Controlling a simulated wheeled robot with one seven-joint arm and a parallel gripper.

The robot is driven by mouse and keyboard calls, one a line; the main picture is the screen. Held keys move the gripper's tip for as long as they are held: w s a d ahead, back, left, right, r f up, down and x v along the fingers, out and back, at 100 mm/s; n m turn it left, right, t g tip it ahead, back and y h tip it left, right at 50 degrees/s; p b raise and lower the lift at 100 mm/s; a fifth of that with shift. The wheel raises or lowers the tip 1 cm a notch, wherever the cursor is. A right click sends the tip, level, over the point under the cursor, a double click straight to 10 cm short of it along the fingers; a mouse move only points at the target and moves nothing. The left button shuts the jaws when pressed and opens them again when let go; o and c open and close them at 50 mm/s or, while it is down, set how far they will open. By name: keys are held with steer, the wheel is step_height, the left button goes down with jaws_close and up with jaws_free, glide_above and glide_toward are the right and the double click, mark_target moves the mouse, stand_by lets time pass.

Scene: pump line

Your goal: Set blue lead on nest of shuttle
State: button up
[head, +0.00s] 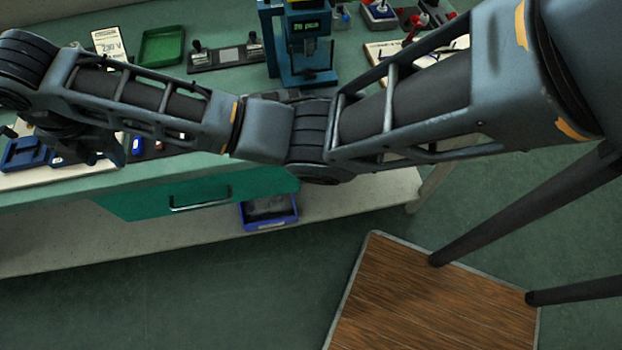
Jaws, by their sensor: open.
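My gripper (103,157) hangs at the end of my arm on the left, over the front of the bench; its fingers are small and dark and partly merge with the arm, and I see nothing held in them. A small blue piece (137,146), possibly the blue lead, stands just right of the gripper in a dark holder, beside a red piece (158,146). A blue block (24,154), possibly the shuttle, sits on a pale board left of the gripper. Its nest cannot be made out, and my arm hides part of this area.
A blue press (297,50) with a lit display stands at the back. A green tray (162,46), a "230 V" card (108,42) and a dark fixture (224,56) lie left of it. Below are a green drawer (180,198), a blue bin (268,212) and a wooden platform (430,300).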

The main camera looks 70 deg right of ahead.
steer(key=s+a+f+m+t+y, duration=0.2)
steer(key=s+a+f+m, duration=0.25)
steer(key=s, duration=0.25)
steer(key=s+a+f+m+t+y, duration=0.2)
steer(key=s+a+f+m, duration=0.2)
steer(key=s+f, duration=0.15)
steer(key=s+d+m+t+h, duration=0.1)
steer(key=s+d+m+t, duration=0.3)
steer(key=s+m, duration=0.75)
steer(key=s+d+r+m+t+h, duration=0.1)
steer(key=s+d+r+t, duration=0.1)
steer(key=s+d+r, duration=0.4)
steer(key=s+d+r+m+t+h, duration=0.2)
steer(key=s+d+r, duration=0.4)
steer(key=s+r, duration=0.5)
steer(key=s, duration=0.5)
steer(key=shift+a, duration=0.1)
steer(key=shift+c, duration=0.3)
